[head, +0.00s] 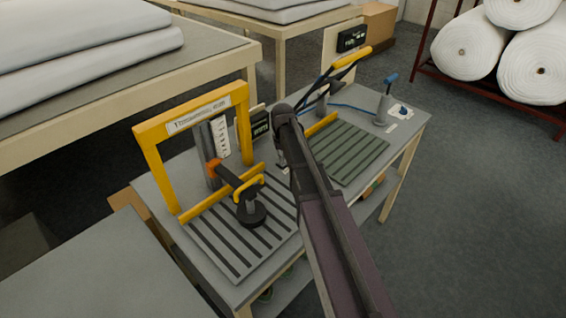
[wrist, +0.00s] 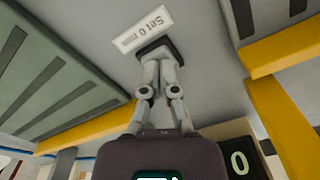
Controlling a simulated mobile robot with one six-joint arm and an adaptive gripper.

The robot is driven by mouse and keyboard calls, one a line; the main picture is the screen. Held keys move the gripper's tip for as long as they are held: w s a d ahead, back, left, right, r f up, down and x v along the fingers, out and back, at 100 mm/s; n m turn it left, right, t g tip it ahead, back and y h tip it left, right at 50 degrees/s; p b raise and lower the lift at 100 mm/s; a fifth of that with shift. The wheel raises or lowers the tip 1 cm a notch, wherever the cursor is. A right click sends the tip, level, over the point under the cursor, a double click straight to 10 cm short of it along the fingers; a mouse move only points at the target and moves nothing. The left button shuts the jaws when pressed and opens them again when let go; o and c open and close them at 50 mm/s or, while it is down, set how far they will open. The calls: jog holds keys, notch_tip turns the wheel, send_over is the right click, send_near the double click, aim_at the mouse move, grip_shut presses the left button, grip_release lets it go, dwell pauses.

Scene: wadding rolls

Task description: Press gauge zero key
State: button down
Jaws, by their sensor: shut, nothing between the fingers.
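The zero key is a dark square pad (wrist: 152,46) on the grey bench top in the wrist view. A white label reading "Set 0" (wrist: 143,30) lies beside it and appears upside down. My gripper (wrist: 158,60) is shut and empty, with its fingertips at the key and hiding part of it. I cannot tell whether they press it down. A dark display showing "0" (wrist: 240,162) is at the lower right of the wrist view. In the head view a gauge with a yellow frame (head: 240,105) stands on the bench; my arm hides the key there.
A black plunger foot with a yellow handle (head: 251,213) stands on the slatted grey plate. A green slatted plate (head: 350,150) and a yellow-handled lever (head: 352,57) are to the right. White wadding rolls (head: 468,45) lie on a rack at the upper right.

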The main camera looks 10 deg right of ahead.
jog(key=shift+r, duration=0.15)
jog(key=shift+r+p, duration=1.5)
jog(key=shift+p, duration=0.15)
notch_tip(320, 180, up, 6)
jog(key=p, duration=0.6)
jog(key=shift+s, duration=0.1)
jog(key=s, duration=2.2)
jog(key=shift+m, duration=0.4)
